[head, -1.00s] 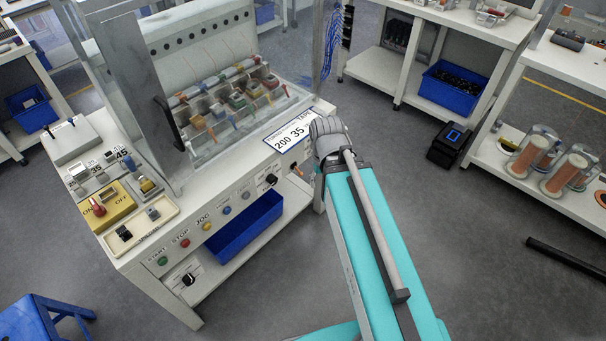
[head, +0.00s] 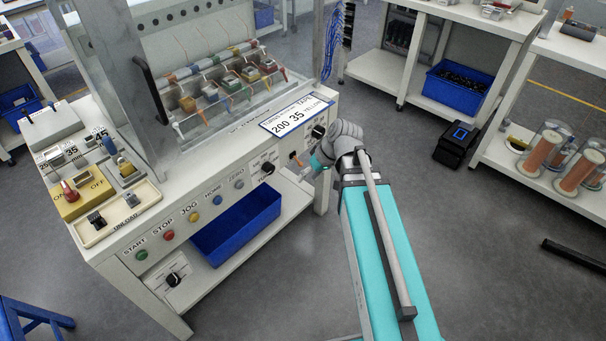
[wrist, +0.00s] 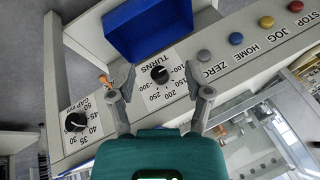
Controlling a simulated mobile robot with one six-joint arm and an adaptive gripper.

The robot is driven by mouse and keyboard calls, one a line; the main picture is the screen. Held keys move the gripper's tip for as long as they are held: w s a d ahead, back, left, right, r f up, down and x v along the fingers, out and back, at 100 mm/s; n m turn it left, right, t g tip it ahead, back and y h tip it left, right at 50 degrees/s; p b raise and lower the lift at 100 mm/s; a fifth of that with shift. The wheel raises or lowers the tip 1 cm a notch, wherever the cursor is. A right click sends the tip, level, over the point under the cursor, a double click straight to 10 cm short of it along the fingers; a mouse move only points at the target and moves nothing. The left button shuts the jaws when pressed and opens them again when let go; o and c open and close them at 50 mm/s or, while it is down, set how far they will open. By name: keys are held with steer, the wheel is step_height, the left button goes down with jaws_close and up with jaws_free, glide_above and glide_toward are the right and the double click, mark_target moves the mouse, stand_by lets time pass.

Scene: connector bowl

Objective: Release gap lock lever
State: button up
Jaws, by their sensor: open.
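The gap lock lever is a small orange lever (wrist: 104,79) on the machine's front panel, between the GAP knob (wrist: 75,122) and the TURNS knob (wrist: 160,74) in the wrist view. In the head view the orange lever (head: 297,159) shows just left of my arm's end. My gripper (wrist: 160,72) is open and empty, its fingers apart in front of the panel. The TURNS knob shows between the fingers. The left finger's tip appears close beside the lever; I cannot tell whether they touch. In the head view the fingers are mostly hidden.
The panel carries a row of coloured buttons (head: 193,216). A blue bin (head: 237,228) sits on the shelf below. A label plate (head: 297,116) lies on the worktop edge above. A clear guard (head: 120,75) stands over the machine. Open floor lies right of the machine.

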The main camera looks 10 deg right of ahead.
steer(key=w+d+f+n+t+y+b, duration=0.1)
steer(key=w+f+n+t+y+b, duration=0.2)
steer(key=f+b, duration=0.4)
steer(key=w+d+f+t+y+b, duration=0.15)
steer(key=w+f+b, duration=0.3)
steer(key=b, duration=0.45)
steer(key=n+t+y+b, duration=0.3)
steer(key=t+y+b, duration=0.15)
steer(key=b, duration=1.25)
glide_toward(300, 163)
steer(key=s+d+f, duration=0.1)
steer(key=s+d, duration=0.1)
steer(key=d, duration=0.1)
steer(key=shift+s+t+p, duration=0.1)
steer(key=shift+t+p, duration=0.2)
steer(key=shift+t, duration=0.1)
steer(key=shift+a, duration=0.1)
steer(key=x, duration=1.3)
steer(key=shift+w+a+f, duration=0.25)
steer(key=shift+w, duration=0.1)
